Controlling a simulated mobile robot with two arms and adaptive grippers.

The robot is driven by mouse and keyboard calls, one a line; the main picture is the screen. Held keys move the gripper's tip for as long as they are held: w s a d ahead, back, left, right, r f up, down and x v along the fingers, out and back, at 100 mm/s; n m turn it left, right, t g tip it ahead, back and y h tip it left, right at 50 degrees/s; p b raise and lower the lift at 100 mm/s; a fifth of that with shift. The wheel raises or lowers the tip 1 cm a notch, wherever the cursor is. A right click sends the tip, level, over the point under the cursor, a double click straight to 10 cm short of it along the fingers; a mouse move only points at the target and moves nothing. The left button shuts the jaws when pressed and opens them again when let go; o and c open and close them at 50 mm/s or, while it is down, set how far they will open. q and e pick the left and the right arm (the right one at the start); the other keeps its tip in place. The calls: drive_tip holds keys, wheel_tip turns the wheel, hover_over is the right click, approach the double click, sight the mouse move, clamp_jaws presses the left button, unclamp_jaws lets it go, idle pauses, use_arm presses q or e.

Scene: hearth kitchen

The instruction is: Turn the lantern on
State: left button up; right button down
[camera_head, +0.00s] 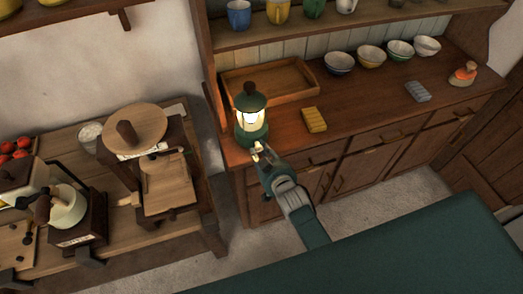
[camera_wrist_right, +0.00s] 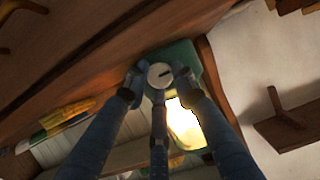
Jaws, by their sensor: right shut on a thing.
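The green lantern (camera_head: 252,133) stands upright on the wooden sideboard at its left end, with its glass glowing warm yellow-white. In the right wrist view the lantern's green base (camera_wrist_right: 183,54) and its bright glass show. A round pale knob (camera_wrist_right: 160,75) with a dark slot line is on the base. My right gripper (camera_head: 258,150) is at the front of the lantern's base. In the right wrist view its fingertips (camera_wrist_right: 158,82) are shut on the knob from both sides. My left gripper is not in view.
A wooden tray (camera_head: 312,92) lies behind the lantern. Several bowls (camera_head: 371,57) line the back. The sideboard's front middle is clear. A lower table (camera_head: 120,246) with kitchen tools stands left.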

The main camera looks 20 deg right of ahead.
drive_tip(key=shift+f, duration=0.1)
idle(0.4)
drive_tip(key=c, duration=1.4)
unclamp_jaws()
drive_tip(key=v, duration=0.8)
